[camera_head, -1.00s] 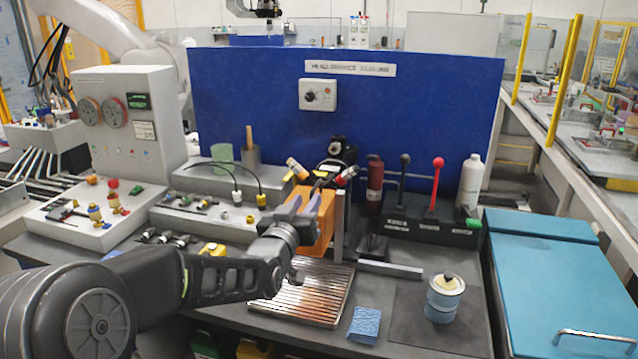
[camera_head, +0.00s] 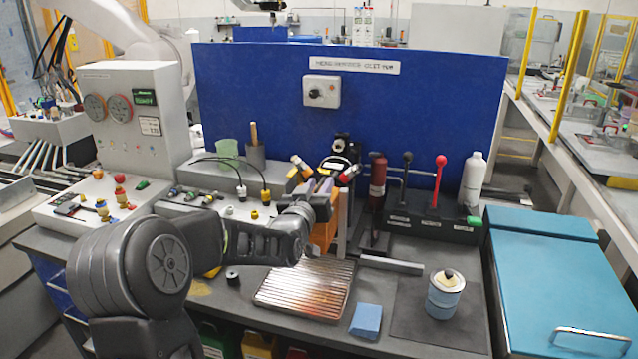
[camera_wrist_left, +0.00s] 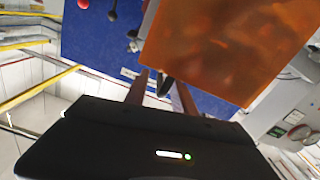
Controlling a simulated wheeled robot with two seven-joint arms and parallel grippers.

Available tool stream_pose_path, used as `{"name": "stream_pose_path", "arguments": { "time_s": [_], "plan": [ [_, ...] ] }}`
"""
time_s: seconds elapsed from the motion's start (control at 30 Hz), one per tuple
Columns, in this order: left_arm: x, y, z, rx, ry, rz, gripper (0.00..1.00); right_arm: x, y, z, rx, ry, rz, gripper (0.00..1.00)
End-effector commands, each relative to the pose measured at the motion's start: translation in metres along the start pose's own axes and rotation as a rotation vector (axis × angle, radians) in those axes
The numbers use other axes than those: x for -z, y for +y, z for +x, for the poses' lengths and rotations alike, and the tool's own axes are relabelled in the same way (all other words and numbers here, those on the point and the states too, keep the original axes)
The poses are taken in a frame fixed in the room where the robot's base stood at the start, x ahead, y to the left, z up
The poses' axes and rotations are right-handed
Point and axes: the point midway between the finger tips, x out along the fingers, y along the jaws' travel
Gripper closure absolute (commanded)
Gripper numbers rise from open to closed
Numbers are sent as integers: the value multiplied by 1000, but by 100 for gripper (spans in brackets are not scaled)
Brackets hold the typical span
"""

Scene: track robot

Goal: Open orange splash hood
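The orange splash hood (camera_head: 323,236) stands upright behind the metal grate at the middle of the bench, partly hidden by my left wrist. In the left wrist view its translucent orange panel (camera_wrist_left: 225,45) fills the upper right. My left gripper (camera_head: 318,186) is at the hood's upper part. In the left wrist view the fingers of my left gripper (camera_wrist_left: 160,80) stand apart just beside the panel's lower left edge. A small dark part (camera_wrist_left: 165,85) shows between them; I cannot tell whether they touch it. My right gripper is not in view.
A slotted metal grate (camera_head: 305,288) lies in front of the hood. A blue sponge (camera_head: 366,321) and a blue-white can (camera_head: 444,296) stand to its right. A red cylinder (camera_head: 377,178) and a lever box (camera_head: 430,215) are right of the hood. A blue panel (camera_head: 240,90) closes the back.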

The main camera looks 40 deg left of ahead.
Motion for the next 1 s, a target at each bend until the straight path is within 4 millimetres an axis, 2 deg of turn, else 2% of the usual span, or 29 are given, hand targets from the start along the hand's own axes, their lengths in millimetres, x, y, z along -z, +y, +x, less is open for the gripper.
{"name": "stream_pose_path", "arguments": {
  "time_s": [0.23, 0.6, 1.0],
  "plan": [
    [0, 0, 0, 0, 0, 0, 71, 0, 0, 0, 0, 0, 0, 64],
    [0, 0, 0, 0, 1, 0, 100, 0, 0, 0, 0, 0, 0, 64],
    [0, 0, 0, 0, 1, 0, 100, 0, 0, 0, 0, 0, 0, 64]
  ]
}}
